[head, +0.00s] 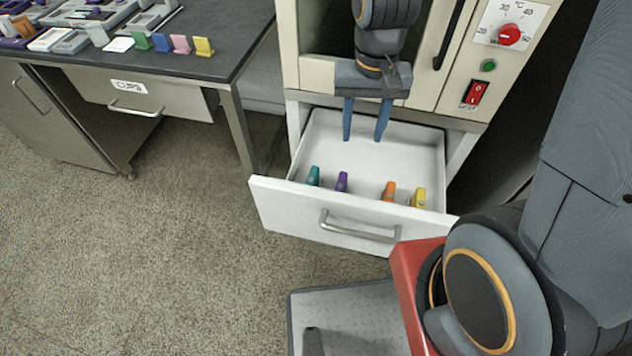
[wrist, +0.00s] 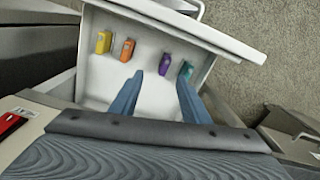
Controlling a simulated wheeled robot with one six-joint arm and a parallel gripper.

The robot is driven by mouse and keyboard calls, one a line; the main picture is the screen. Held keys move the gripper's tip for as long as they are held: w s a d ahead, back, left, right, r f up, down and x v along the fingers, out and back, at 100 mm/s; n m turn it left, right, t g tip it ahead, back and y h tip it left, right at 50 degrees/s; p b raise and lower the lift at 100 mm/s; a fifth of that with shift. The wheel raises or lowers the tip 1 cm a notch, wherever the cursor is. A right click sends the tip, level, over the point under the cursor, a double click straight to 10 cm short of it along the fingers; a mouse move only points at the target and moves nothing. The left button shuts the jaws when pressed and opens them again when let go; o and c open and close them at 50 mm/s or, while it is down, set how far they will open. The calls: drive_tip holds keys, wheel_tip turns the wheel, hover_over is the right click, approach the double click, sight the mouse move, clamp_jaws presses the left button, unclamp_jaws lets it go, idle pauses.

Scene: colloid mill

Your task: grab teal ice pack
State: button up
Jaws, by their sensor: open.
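The teal ice pack (head: 313,176) stands in the open white drawer, at the left end of a row near the drawer front. In the wrist view the teal ice pack (wrist: 186,70) is at the right end of the row, close to the drawer's side wall. My gripper (head: 365,138) is open and empty, pointing down over the back part of the drawer. In the wrist view its two blue fingers (wrist: 158,84) are spread apart, with the purple and teal packs beyond their tips. No pack is between the fingers.
The drawer (head: 290,215) also holds a purple (head: 342,182), an orange (head: 389,191) and a yellow pack (head: 418,197). The cream cabinet with a dial (head: 509,34) stands above it. A dark-topped bench (head: 200,62) is at the left. Open floor lies in front of the bench.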

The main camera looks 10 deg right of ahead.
sight(312, 174)
drive_tip(key=w+a+f+b, duration=0.2)
drive_tip(key=a+f, duration=0.1)
drive_tip(key=f, duration=0.3)
drive_tip(key=w+a+f+m+b, duration=0.1)
drive_tip(key=w+a+f+b, duration=0.1)
drive_tip(key=f, duration=0.4)
drive_tip(key=w+a+f+m+b, duration=0.1)
drive_tip(key=w+a+f+b, duration=0.1)
drive_tip(key=w+a+f, duration=0.2)
drive_tip(key=shift+a+f, duration=0.35)
drive_tip(key=shift+f, duration=0.55)
drive_tip(key=shift+a+f, duration=0.1)
drive_tip(key=shift+f, duration=0.3)
drive_tip(key=shift+m, duration=0.3)
drive_tip(key=shift+s+f+b, duration=0.1)
drive_tip(key=shift+f+b, duration=0.25)
drive_tip(key=shift+f, duration=3.25)
drive_tip(key=shift+c, duration=0.4)
clamp_jaws()
